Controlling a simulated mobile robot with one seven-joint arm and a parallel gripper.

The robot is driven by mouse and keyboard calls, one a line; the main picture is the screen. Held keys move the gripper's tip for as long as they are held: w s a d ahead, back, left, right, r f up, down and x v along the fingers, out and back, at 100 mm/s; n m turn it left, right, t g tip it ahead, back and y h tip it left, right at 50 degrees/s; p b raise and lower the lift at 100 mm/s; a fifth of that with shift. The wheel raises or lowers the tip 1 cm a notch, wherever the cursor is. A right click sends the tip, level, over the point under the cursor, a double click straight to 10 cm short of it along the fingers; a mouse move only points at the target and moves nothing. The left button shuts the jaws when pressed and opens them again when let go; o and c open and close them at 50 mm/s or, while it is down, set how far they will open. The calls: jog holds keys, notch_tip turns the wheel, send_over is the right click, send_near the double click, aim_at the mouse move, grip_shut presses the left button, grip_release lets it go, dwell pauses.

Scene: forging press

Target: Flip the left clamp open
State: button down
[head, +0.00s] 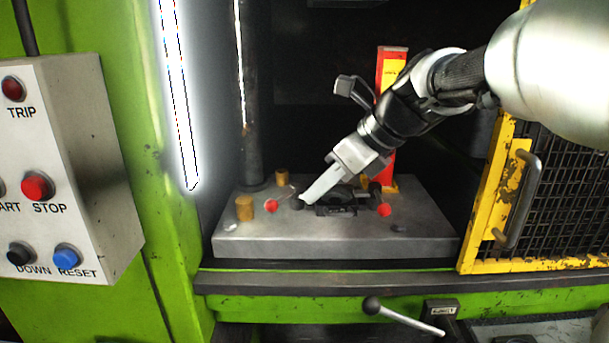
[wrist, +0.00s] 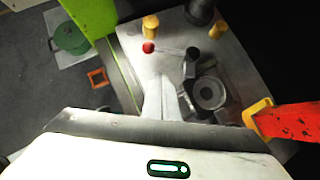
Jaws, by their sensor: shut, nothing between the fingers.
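The left clamp shows as a red ball knob (head: 271,206) on a thin lever at the left of the steel bed. In the wrist view its red knob (wrist: 148,47) has a lever running right to a dark post (wrist: 191,55). My gripper (head: 304,202) is shut and empty, its fingers slanting down to the left, just right of the knob in the head view. In the wrist view my gripper (wrist: 164,82) is below the lever in the picture; I cannot tell whether it touches the clamp. The right clamp's red knob (head: 384,209) lies right of a dark die (head: 340,208).
The steel bed (head: 330,245) carries brass-coloured posts (head: 244,208). A red and yellow upright block (head: 390,177) stands behind the die. A green press frame is at left, a yellow mesh guard (head: 550,200) at right. A lever handle (head: 405,315) sticks out in front below.

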jog(key=w+a+f, duration=0.2)
jog(key=a, duration=0.1)
jog(key=shift+a, duration=0.1)
jog(key=shift+w+a+f, duration=0.15)
jog(key=shift+w+a, duration=0.35)
jog(key=shift+a, duration=0.05)
jog(key=shift+a+p, duration=0.1)
jog(key=shift+p, duration=0.25)
jog(key=shift+a+m, duration=0.1)
jog(key=shift+m, duration=0.2)
